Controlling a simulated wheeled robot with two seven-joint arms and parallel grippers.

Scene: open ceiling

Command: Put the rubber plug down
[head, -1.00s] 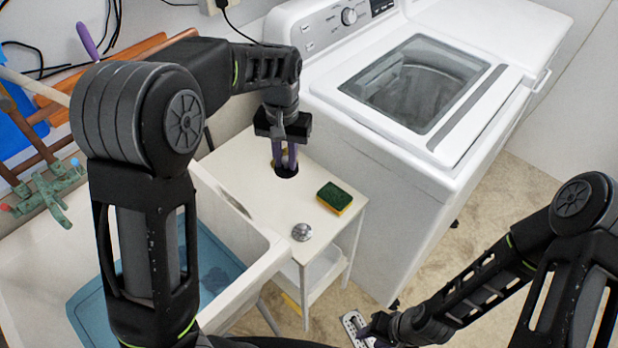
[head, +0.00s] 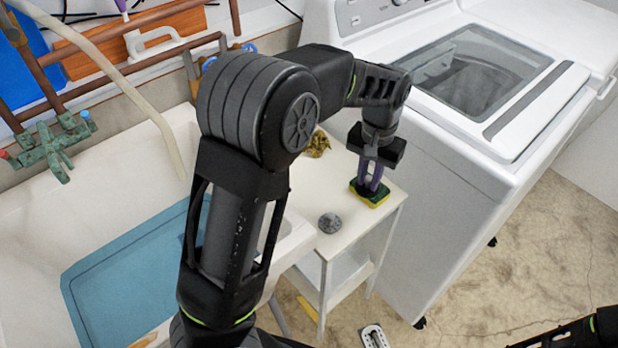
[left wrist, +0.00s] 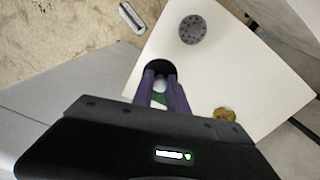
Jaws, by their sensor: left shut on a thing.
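My left gripper (head: 370,182) has its purple fingers shut on the black rubber plug (head: 366,190), over the right part of the small white table (head: 345,245). In the head view the plug overlaps the green and yellow sponge (head: 376,203); I cannot tell whether they touch. In the left wrist view the plug (left wrist: 157,67) shows as a dark disc at the fingertips (left wrist: 160,84), against the white table top (left wrist: 240,65). The sponge is mostly hidden there. My right gripper is out of view; only part of my right arm shows at the lower right.
A white sink (head: 150,160) stands left, a washing machine (head: 440,185) right. A metal piece (head: 374,337) lies on the floor.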

